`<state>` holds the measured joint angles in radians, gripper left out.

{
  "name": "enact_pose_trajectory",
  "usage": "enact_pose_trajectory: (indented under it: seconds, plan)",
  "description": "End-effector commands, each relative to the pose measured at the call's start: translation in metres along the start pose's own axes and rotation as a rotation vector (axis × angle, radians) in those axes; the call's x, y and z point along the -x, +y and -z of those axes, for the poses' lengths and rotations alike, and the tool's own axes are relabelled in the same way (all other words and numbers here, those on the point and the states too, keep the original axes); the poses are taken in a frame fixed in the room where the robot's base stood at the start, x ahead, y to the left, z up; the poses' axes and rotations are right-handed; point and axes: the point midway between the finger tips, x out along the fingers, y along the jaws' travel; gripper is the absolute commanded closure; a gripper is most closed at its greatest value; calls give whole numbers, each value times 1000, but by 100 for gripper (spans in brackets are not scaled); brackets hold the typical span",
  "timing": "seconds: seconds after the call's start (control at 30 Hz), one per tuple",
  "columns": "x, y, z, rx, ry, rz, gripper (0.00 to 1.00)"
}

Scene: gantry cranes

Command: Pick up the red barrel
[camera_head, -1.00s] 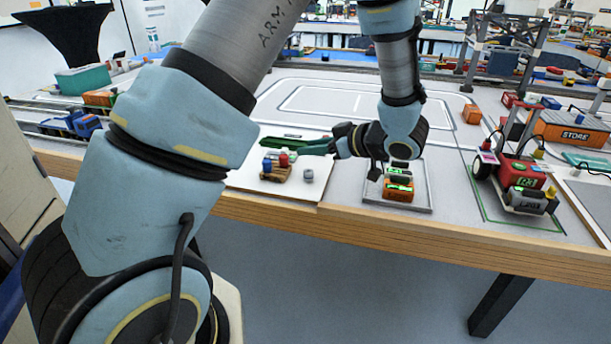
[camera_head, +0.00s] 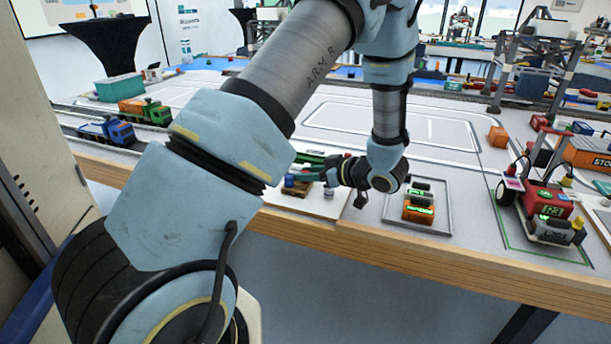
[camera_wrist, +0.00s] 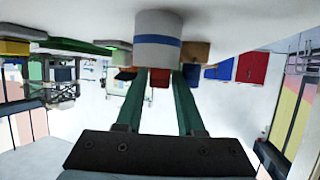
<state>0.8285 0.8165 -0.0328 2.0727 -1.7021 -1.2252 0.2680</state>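My gripper (camera_head: 312,168) has green fingers pointing left, low over the table's front edge in the head view. In the upside-down wrist view the fingers (camera_wrist: 160,85) stand apart, with a gap between them. A red patch, probably the red barrel (camera_wrist: 160,77), shows between the fingertips; contact cannot be told. A white-grey barrel with a blue band (camera_wrist: 157,42) fills the near middle and partly covers the fingertips. It also stands right of the pallet in the head view (camera_head: 329,191). A blue barrel (camera_head: 290,182) shows on the wooden pallet (camera_head: 297,190). The red barrel is hidden there by my arm.
Right of my gripper is a grey tray (camera_head: 440,222) with an orange and black block (camera_head: 418,210). A red wheeled machine (camera_head: 548,205) stands further right. The table's wooden front edge (camera_head: 400,250) is close below my gripper.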

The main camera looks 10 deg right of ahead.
Motion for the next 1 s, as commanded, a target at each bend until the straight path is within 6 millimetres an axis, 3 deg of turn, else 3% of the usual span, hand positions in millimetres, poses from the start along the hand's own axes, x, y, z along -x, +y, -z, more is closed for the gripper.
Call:
enact_pose_trajectory:
  seconds: [0.27,0.6,1.0]
  plan:
    - [-3,0,0,0,-1,-2,63]
    - [-3,0,0,0,-1,-2,100]
    - [-3,0,0,0,-1,-2,100]
